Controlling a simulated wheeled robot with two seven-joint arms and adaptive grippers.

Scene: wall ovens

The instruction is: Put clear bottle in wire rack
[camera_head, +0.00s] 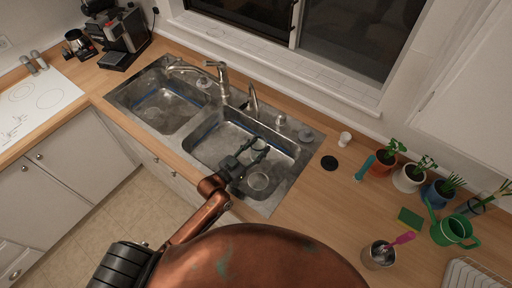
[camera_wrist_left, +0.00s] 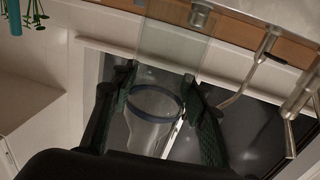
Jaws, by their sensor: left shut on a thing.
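My left gripper (camera_head: 250,154) reaches over the right basin of the sink in the head view. It is shut on a clear bottle (camera_head: 258,144), which is hard to make out against the steel. In the left wrist view the see-through bottle (camera_wrist_left: 150,104) shows between the two dark fingers of my left gripper (camera_wrist_left: 162,105), with a dark band around it. The wire rack (camera_head: 474,274) is at the lower right corner of the counter, partly cut off by the picture edge. My right gripper is not in view.
Faucets (camera_head: 222,80) rise behind the basins. To the right stand potted plants (camera_head: 411,176), a green watering can (camera_head: 453,229), a green sponge (camera_head: 410,218) and a metal cup (camera_head: 379,255) with a pink-handled utensil. The wooden counter (camera_head: 315,208) right of the sink has bare room.

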